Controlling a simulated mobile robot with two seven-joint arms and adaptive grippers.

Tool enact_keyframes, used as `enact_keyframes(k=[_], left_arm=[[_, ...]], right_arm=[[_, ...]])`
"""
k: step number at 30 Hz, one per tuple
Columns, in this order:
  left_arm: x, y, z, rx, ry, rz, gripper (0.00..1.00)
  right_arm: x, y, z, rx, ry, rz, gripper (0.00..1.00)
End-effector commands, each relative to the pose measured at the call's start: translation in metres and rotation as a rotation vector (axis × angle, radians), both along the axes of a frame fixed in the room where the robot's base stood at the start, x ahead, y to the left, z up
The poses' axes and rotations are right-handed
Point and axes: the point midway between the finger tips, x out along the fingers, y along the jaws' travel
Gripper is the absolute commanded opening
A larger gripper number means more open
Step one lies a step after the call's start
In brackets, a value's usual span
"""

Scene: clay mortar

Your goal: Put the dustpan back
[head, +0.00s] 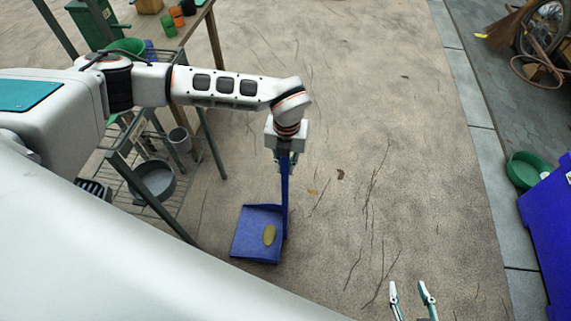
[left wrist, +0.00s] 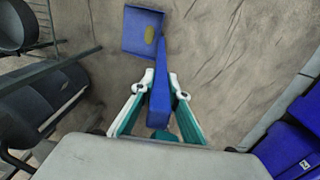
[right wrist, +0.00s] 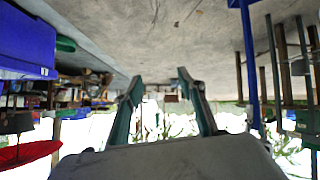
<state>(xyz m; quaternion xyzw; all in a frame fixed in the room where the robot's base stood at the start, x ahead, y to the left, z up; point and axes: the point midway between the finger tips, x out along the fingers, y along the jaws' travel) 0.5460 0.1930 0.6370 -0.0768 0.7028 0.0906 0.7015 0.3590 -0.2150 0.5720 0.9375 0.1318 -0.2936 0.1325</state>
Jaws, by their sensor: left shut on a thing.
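The blue dustpan (head: 252,246) has a flat square pan and a long upright handle. A yellow-green oval thing (head: 269,235) lies in its pan. My left gripper (head: 285,152) is shut on the upper part of the handle. In the left wrist view, both fingers (left wrist: 160,88) press on the dustpan handle (left wrist: 160,103), with the pan (left wrist: 141,32) beyond. I cannot tell whether the pan touches the ground. My right gripper (head: 411,290) shows at the bottom of the head view, apart from the dustpan. In the right wrist view its fingers (right wrist: 161,82) are spread and empty.
A metal shelf rack (head: 205,145) with a dark round pan (head: 153,180) and a grey pot (head: 180,139) stands left of the dustpan. A blue bin (head: 550,225) and a green basin (head: 527,169) are at the right. The cracked ground between is mostly clear.

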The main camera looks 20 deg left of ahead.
Motion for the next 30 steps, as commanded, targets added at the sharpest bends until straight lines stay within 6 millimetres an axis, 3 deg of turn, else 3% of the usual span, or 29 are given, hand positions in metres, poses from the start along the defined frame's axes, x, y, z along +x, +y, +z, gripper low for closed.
enact_keyframes(k=[4, 5, 6, 7, 19, 23, 30], left_arm=[[0.000, 0.000, -0.002, -0.001, -0.001, 0.000, 0.00], [0.000, 0.000, -0.002, 0.000, 0.000, 0.000, 0.20], [0.000, 0.000, -0.002, 0.000, 0.000, 0.000, 0.30], [0.000, 0.000, -0.002, 0.000, 0.001, 0.000, 0.31], [0.000, 0.000, 0.002, 0.000, -0.001, 0.000, 0.31], [0.002, 0.000, 0.021, -0.001, -0.006, -0.001, 0.31], [0.002, -0.001, 0.072, -0.001, -0.008, -0.001, 0.31]], right_arm=[[0.002, 0.000, 0.002, 0.000, -0.004, 0.002, 0.40], [0.002, 0.000, 0.001, -0.001, -0.003, 0.002, 0.40], [0.001, 0.000, 0.001, -0.002, -0.002, 0.002, 0.40], [0.001, 0.000, 0.000, -0.002, -0.001, 0.003, 0.40], [-0.002, 0.000, -0.006, -0.003, 0.009, 0.003, 0.40], [0.002, 0.000, 0.003, -0.003, -0.003, 0.002, 0.40], [0.002, 0.000, 0.012, 0.005, -0.006, -0.005, 0.40]])
